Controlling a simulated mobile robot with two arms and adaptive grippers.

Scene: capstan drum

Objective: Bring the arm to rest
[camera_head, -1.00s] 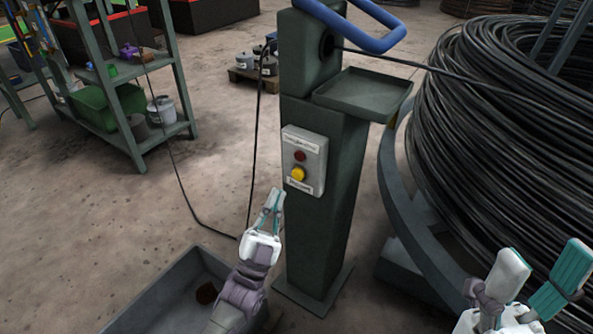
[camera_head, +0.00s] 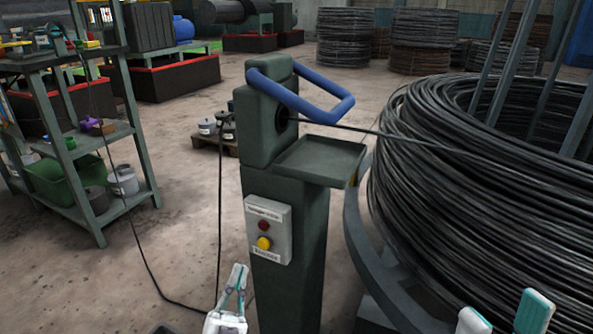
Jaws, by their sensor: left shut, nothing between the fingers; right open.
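My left gripper (camera_head: 234,288) is low in the head view, just left of the green pedestal (camera_head: 290,268). Its fingers point up and are shut with nothing between them. It is below the button box (camera_head: 269,230), which carries a red button (camera_head: 264,225) and a yellow button (camera_head: 263,243). My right gripper (camera_head: 505,316) is at the bottom right edge, in front of the wire coil. Its two fingers are spread apart and empty; the rest of it is cut off by the frame.
A large coil of dark wire (camera_head: 470,200) fills the right side. A blue bar handle (camera_head: 318,108) and a small tray (camera_head: 319,160) top the pedestal. A green shelf (camera_head: 130,205) stands at the left.

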